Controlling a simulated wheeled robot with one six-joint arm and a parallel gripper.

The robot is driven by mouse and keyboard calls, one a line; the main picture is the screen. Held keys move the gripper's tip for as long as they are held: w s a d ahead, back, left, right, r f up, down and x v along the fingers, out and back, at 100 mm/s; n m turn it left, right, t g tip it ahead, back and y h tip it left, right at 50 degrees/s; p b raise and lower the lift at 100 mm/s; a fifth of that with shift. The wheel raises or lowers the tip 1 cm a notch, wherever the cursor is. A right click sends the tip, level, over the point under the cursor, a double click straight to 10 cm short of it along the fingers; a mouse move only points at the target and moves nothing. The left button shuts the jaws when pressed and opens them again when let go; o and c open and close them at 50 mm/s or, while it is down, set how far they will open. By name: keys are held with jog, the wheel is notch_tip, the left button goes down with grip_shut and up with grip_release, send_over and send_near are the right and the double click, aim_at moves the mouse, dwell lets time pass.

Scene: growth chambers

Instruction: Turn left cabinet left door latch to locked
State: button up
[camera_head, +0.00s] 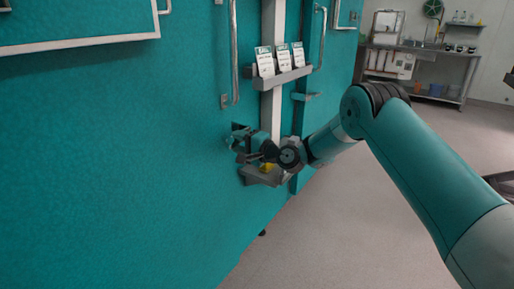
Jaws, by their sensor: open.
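The large teal cabinet door (120,150) fills the left of the view, with a long upright metal handle (234,55) near its right edge. My gripper (236,141) is at this door's surface, below the handle's lower end. Its jaws are open around or just in front of a small dark part on the door. I cannot tell whether it touches that part. The latch cannot be made out clearly; my gripper covers most of that spot, and its position cannot be read.
A small grey rack (283,78) with several white cards sticks out above my gripper. A grey bracket (262,178) with something yellow lies just below it. A second upright handle (322,38) is to the right. Open floor (350,220) extends right, with a metal bench (440,75) far back.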

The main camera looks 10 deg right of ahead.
jog(key=b+v, duration=0.2)
jog(key=v, duration=1.5)
jog(key=shift+w, duration=0.1)
